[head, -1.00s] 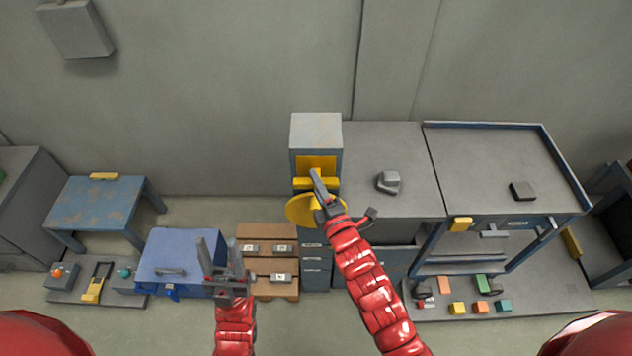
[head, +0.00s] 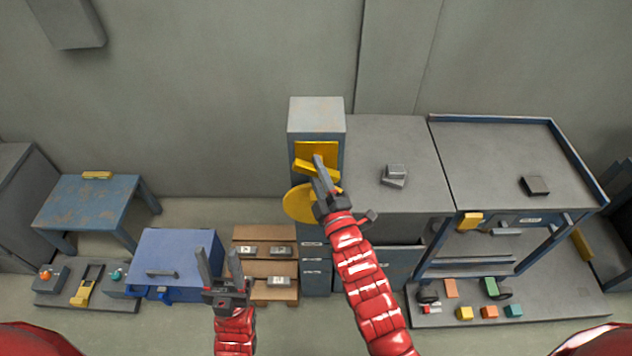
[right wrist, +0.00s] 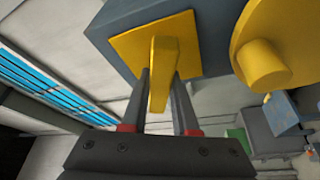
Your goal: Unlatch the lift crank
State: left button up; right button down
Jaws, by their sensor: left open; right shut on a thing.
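A yellow latch lever (head: 304,167) sits on a yellow plate (head: 330,149) on the front of a tall grey-blue post (head: 317,116). My right gripper (head: 321,168) is shut on the lever. In the right wrist view the lever (right wrist: 160,78) stands between the two fingers (right wrist: 158,98). The round yellow crank disc (head: 297,204) is just below the lever, partly hidden by my right gripper. In the right wrist view the disc (right wrist: 290,20) shows a stubby yellow knob (right wrist: 262,64).
A grey worktop (head: 410,150) with a small grey block (head: 394,174) adjoins the post on the right. Beyond it is a rimmed cart (head: 490,165). A blue box (head: 175,255), wooden drawers (head: 262,233) and a blue table (head: 95,200) stand left.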

jog(key=m+t+b, duration=0.1)
jog(key=m+b, duration=0.1)
jog(key=f+m+h+b, duration=0.1)
jog(key=m+b, duration=0.1)
jog(key=shift+t, duration=0.4)
jog(key=m+b, duration=0.2)
jog(key=shift+r+m+t+h, duration=0.15)
jog(key=shift+m+t+h, duration=0.25)
jog(key=shift+r+m+h+b, duration=0.1)
jog(key=shift+m+h+b, duration=0.4)
jog(key=shift+m, duration=0.7)
jog(key=m+t+h, duration=0.1)
jog(key=m, duration=0.2)
jog(key=shift+r+m+h, duration=0.15)
jog(key=shift+m+h, duration=0.15)
jog(key=shift+h, duration=0.1)
jog(key=shift+m+h, duration=1.2)
jog(key=shift+m, duration=1)
jog(key=c, duration=0.7)
grip_release()
